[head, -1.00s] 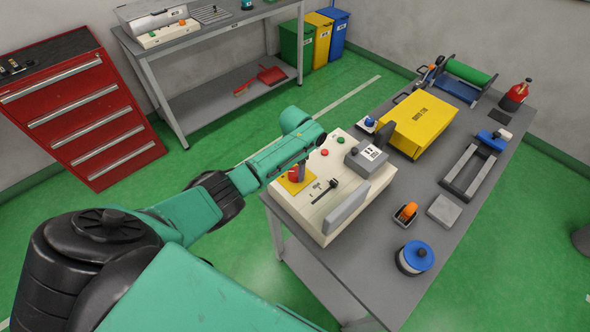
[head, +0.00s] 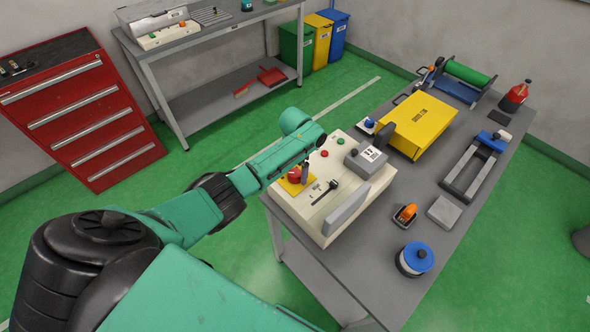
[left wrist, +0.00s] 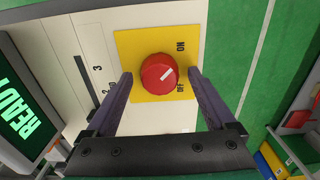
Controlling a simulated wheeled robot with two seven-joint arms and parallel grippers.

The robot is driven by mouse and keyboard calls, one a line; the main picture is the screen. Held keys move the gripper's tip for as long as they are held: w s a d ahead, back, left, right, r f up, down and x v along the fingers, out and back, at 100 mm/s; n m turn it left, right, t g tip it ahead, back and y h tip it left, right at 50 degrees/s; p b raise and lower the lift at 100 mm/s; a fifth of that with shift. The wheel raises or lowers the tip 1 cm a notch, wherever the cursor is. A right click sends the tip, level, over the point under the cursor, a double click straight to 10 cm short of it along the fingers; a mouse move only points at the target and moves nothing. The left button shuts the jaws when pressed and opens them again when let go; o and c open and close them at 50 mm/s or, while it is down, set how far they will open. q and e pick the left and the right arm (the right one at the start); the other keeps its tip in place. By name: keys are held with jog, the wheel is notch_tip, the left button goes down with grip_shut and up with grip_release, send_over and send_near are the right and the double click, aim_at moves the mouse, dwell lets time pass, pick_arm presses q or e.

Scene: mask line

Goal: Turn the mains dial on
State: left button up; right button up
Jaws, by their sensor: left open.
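The mains dial (left wrist: 158,74) is a round red knob on a yellow plate (left wrist: 128,45) marked ON and OFF. Its white mark slants up and right, between the two labels in the left wrist view. My left gripper (left wrist: 160,76) is open, with one dark finger on each side of the dial. I cannot tell whether the fingers touch it. In the head view the red dial (head: 294,174) shows at the left end of the cream machine (head: 312,228), beside a dark finger of mine. My right gripper is not in view.
The machine has a black lever (head: 325,192), a grey box (head: 366,160) and red and green buttons. A lit READY screen (left wrist: 27,112) shows in the left wrist view. A yellow box (head: 420,122) and other items stand on the grey table (head: 425,200).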

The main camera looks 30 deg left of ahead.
aim_at(295, 173)
pick_arm(q)
notch_tip(295, 173, up, 15)
jog(key=b, duration=0.2)
jog(key=shift+f, duration=0.2)
